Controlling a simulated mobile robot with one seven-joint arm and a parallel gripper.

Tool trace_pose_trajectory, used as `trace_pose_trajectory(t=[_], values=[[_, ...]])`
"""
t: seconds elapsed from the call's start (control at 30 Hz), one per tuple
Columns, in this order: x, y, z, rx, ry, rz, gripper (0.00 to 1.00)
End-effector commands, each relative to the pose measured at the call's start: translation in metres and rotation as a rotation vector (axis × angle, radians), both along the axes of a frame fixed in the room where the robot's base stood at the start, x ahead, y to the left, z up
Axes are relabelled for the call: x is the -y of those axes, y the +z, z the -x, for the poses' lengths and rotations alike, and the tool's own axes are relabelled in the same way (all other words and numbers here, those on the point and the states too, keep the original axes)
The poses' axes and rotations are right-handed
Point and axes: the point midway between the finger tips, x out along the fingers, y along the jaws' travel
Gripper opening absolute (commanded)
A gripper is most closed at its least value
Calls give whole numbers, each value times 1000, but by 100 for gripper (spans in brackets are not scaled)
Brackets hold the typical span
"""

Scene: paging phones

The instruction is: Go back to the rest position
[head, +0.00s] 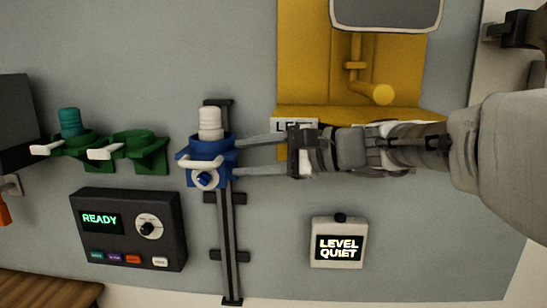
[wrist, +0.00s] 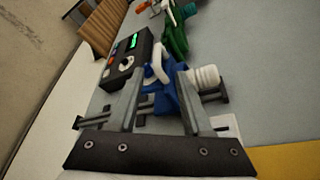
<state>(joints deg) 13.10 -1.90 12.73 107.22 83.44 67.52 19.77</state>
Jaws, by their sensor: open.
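My gripper (head: 237,156) is open in the head view, reaching left from my arm. Its two fingertips stand at the right side of a blue holder (head: 196,153) on a dark vertical rail (head: 227,245). A white ribbed cylinder (head: 210,123) stands upright in the holder. In the wrist view the fingers (wrist: 161,85) are spread, with the blue holder (wrist: 162,100) between and beyond them. The white cylinder (wrist: 204,78) is just right of the right finger. I cannot tell whether the fingers touch the holder.
Two green holders (head: 140,152) are at left, one with a teal cylinder (head: 70,121). A black box (head: 128,230) below reads READY. A white box (head: 339,243) reads LEVEL QUIET. A yellow panel and shelf (head: 305,50) stand above my arm.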

Motion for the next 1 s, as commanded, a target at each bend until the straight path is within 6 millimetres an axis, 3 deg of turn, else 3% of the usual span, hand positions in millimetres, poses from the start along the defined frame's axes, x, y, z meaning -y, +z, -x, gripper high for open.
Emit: trace_pose_trajectory(t=[0.23, 0.37, 0.53, 0.67, 0.8, 1.0], values=[[0, -4, 3, 4, 2, 16, 50], [2, -25, 19, 29, 14, 113, 50], [20, -86, 64, 108, 56, 399, 50], [49, -136, 102, 186, 105, 657, 50], [89, -184, 139, 275, 169, 926, 50], [152, -238, 183, 403, 284, 1276, 50]])
